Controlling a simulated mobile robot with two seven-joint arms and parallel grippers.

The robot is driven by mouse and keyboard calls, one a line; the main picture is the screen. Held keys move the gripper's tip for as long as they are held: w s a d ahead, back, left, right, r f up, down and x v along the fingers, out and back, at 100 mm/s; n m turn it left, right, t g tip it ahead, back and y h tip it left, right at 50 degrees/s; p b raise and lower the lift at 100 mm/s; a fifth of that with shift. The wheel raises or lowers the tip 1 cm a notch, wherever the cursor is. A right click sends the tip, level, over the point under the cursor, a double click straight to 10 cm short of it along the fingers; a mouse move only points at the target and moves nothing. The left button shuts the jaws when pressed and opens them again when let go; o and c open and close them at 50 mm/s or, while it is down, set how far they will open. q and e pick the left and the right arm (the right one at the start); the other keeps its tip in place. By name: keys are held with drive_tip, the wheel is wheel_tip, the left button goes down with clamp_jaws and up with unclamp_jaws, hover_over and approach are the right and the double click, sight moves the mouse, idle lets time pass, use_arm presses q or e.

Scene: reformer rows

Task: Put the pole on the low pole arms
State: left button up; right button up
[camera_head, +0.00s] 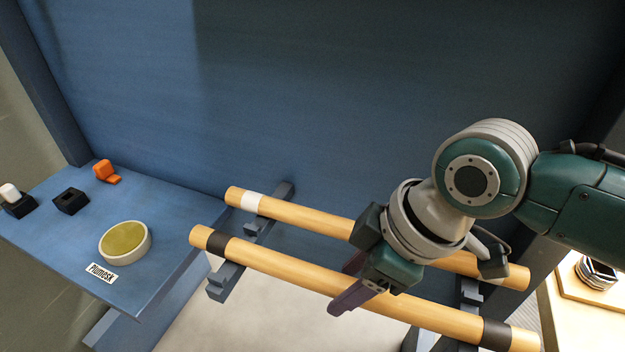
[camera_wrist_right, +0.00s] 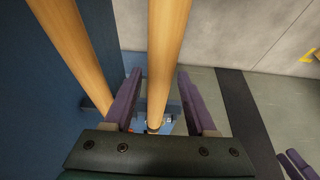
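Two wooden poles run side by side in the head view. The front pole (camera_head: 285,264) has dark bands near its ends; the rear pole (camera_head: 310,219) has a white band at its left end. Stepped blue pole arms (camera_head: 222,284) stand under their left ends, with another (camera_head: 470,291) near the right ends. My right gripper (camera_head: 347,283) is open, its purple fingers on either side of the front pole. In the wrist view the pole (camera_wrist_right: 167,45) passes between the fingers with visible gaps. Purple fingers, apparently my left gripper (camera_wrist_right: 297,165), show at the wrist view's lower right corner.
A blue wall panel (camera_head: 300,100) rises behind the poles. A blue shelf (camera_head: 60,215) at left holds a round yellow-topped dish (camera_head: 125,243), an orange piece (camera_head: 106,171), black holders (camera_head: 70,201) and a label (camera_head: 101,273). A pale wooden surface stands at right.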

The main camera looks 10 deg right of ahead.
drive_tip(key=shift+o, duration=0.6)
drive_tip(key=shift+r, duration=0.1)
drive_tip(key=shift+r, duration=0.25)
drive_tip(key=p+v, duration=0.2)
drive_tip(key=v, duration=0.9)
drive_tip(key=s+a+f+m+t, duration=0.1)
drive_tip(key=s+a+m, duration=0.1)
drive_tip(key=s+m, duration=0.35)
drive_tip(key=s+d+m+h, duration=0.3)
drive_tip(key=s+d, duration=0.3)
drive_tip(key=s, duration=0.2)
drive_tip(key=shift+s+d+f+m, duration=0.25)
drive_tip(key=shift+s+d+m, duration=0.1)
drive_tip(key=shift+d, duration=0.05)
